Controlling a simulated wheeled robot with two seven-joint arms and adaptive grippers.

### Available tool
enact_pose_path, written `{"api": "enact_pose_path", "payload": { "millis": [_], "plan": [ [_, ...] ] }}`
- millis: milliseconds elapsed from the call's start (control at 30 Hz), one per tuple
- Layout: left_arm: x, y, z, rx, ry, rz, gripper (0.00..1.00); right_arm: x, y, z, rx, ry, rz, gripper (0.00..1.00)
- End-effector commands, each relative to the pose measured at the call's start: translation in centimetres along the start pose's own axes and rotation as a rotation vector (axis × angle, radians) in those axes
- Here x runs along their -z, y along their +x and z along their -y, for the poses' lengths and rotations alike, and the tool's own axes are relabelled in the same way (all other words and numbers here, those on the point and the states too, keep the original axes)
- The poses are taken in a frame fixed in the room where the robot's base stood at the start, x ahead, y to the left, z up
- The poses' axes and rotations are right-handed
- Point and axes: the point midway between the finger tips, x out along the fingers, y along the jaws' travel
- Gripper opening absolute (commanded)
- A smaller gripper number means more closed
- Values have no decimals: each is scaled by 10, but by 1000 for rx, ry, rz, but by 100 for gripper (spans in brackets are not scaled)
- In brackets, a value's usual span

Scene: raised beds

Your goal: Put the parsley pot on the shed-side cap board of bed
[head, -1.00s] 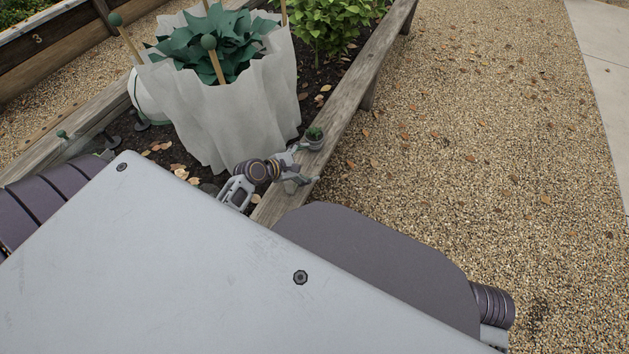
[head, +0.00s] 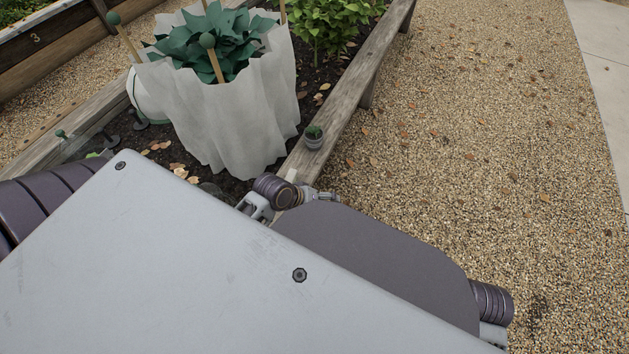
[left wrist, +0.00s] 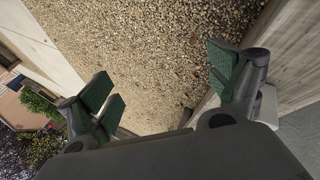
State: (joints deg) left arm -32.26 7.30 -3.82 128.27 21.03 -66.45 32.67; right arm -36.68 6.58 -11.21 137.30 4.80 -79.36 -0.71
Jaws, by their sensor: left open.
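The small grey parsley pot (head: 313,141) with a green plant stands upright on the wooden cap board (head: 352,90) on the right side of the bed, in the head view. The pot does not show in the left wrist view. My right gripper is out of view.
A pale fabric-wrapped planter (head: 225,115) with stakes and teal leaves stands in the bed left of the pot. A leafy green plant (head: 325,25) grows behind it. Open gravel (head: 480,150) lies right of the bed. Another bed marked 3 (head: 50,50) is at far left.

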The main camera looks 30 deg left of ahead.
Motion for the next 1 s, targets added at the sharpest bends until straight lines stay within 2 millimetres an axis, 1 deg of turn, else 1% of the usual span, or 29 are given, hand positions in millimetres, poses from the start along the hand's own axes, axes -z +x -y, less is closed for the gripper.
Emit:
{"api": "enact_pose_path", "payload": {
  "millis": [100, 300, 500, 700, 1000],
  "plan": [
    [-15, -8, -2, 43, 170, 23, 91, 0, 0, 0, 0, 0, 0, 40],
    [-35, -24, -3, 113, 454, 68, 91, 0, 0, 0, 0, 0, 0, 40],
    [-48, -38, -3, 161, 660, 107, 91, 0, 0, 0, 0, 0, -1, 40],
    [-51, -42, -2, 178, 731, 123, 91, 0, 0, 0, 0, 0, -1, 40],
    [-51, -42, -2, 178, 731, 122, 91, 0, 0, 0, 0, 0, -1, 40]
  ]
}}
